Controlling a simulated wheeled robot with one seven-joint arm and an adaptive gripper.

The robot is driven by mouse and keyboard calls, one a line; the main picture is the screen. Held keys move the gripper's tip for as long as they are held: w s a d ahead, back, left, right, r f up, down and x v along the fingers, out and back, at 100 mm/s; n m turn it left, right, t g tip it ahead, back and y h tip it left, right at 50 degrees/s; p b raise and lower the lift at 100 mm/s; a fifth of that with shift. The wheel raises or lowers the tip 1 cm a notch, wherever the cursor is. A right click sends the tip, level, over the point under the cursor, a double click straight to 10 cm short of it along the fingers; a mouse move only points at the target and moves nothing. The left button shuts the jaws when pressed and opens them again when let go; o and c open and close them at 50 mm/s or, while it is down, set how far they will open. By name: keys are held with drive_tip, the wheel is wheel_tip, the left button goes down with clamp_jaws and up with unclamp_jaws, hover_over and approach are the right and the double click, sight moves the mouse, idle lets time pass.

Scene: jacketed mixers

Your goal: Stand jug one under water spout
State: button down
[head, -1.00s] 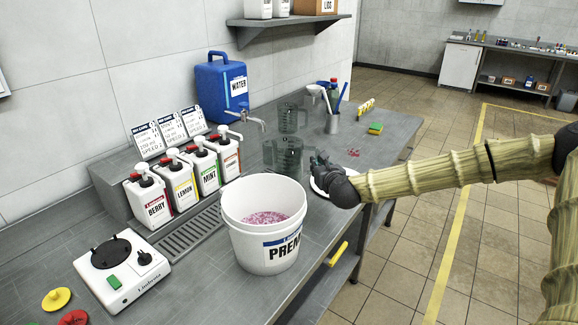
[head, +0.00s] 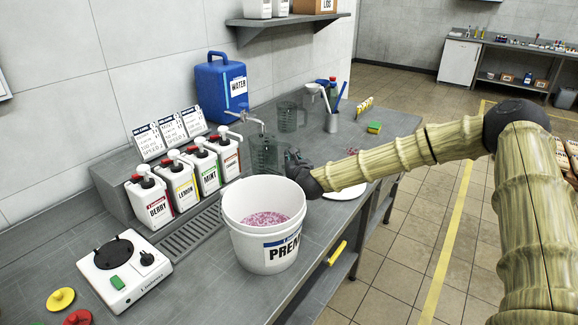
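The blue water container (head: 220,88) stands at the back against the wall, with its grey spout (head: 249,120) pointing right and forward. A clear dark-tinted jug (head: 264,155) is upright just below and in front of the spout, near the mint and orange-labelled bottles. My gripper (head: 293,162) is at the jug's right side and seems shut on its handle; the fingers are small and partly hidden by my wrist. I cannot tell whether the jug's base touches the counter. A second, similar jug (head: 291,117) stands farther back to the right. No number shows on either jug.
A white bucket (head: 235,228) of pink powder stands close in front of the held jug. Several pump bottles (head: 184,185) line the left. A white plate (head: 346,191), a metal cup (head: 332,122) with tools and a sponge (head: 374,127) are to the right.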

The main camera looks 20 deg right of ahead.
drive_tip(key=shift+d+f, duration=0.1)
drive_tip(key=shift+f, duration=1.05)
drive_tip(key=shift+f, duration=0.1)
drive_tip(key=c, duration=1.5)
unclamp_jaws()
drive_tip(key=b+v, duration=0.1)
drive_tip(key=v, duration=0.4)
drive_tip(key=f+v, duration=0.1)
drive_tip(key=v, duration=0.5)
drive_tip(key=f+b+v, duration=0.1)
drive_tip(key=v, duration=0.4)
drive_tip(key=shift+s+f+b, duration=0.15)
drive_tip(key=shift+s+b, duration=0.2)
drive_tip(key=shift+s, duration=0.3)
